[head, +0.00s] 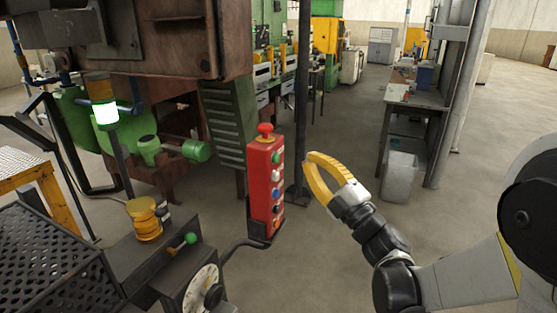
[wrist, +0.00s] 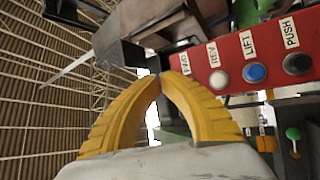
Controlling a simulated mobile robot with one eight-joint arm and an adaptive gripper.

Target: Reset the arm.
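My gripper (head: 309,163) has yellow curved fingers. It hangs in the air to the right of the red button box in the head view, apart from it as far as I can see. In the wrist view the fingertips (wrist: 158,78) meet, with nothing visible between them. My arm reaches in from the right of the head view, bent at its joints.
The red button box (head: 266,185) has a red mushroom button on top; the wrist view shows labels REV, LIFT and PUSH. A lever and dial panel (head: 200,287) stands lower left. A workbench (head: 416,97) is behind right. Open floor (head: 330,260) lies below my gripper.

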